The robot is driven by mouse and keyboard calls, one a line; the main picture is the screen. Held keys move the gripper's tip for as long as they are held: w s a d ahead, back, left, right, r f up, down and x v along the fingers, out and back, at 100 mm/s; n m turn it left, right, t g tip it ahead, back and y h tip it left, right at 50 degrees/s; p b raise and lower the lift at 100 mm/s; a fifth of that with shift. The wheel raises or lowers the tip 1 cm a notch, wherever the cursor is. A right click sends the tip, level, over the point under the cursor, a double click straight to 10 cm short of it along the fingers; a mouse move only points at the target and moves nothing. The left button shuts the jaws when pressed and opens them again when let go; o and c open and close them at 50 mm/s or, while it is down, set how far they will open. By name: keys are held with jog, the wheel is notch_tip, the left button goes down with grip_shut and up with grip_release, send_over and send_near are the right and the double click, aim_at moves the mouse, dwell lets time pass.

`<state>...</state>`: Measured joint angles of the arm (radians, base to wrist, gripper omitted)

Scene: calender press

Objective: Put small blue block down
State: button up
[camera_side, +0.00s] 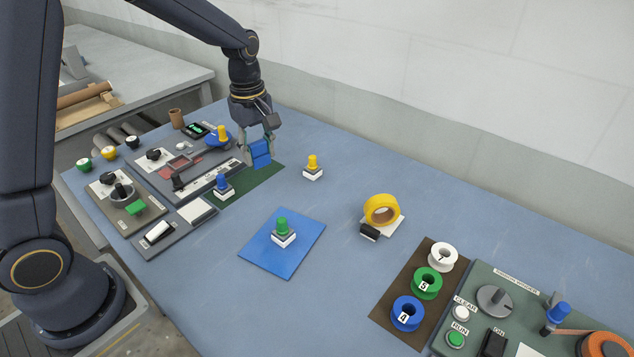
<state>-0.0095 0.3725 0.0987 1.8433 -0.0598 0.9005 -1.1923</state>
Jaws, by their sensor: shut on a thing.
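The small blue block (261,155) is held between the fingers of my gripper (259,147). My gripper points down and is shut on the block. The block shows above or at the far right end of a dark green mat (262,184). I cannot tell whether the block touches the surface below it.
A control panel (170,180) with a lever lies left of the block. A blue-topped piece (222,185) and a yellow-topped piece (313,167) stand nearby. A blue mat (260,262) bears a green-topped piece (283,230). The table between the yellow-topped piece and the tape roll (382,203) is clear.

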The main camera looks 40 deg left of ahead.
jog(key=a+f+n, duration=0.2)
jog(key=a+n, duration=0.1)
jog(key=a, duration=0.7)
send_over(266, 167)
jog(key=s, duration=0.1)
notch_tip(266, 167, down, 8)
jog(key=shift+d+f, duration=0.15)
jog(key=shift+f, duration=0.05)
jog(key=shift+w+f, duration=0.3)
jog(key=shift+f, duration=0.1)
jog(key=shift+w+f, duration=0.15)
jog(key=shift+f, duration=1.55)
jog(key=shift+f, duration=0.1)
jog(key=o, duration=0.9)
jog(key=shift+c, duration=0.2)
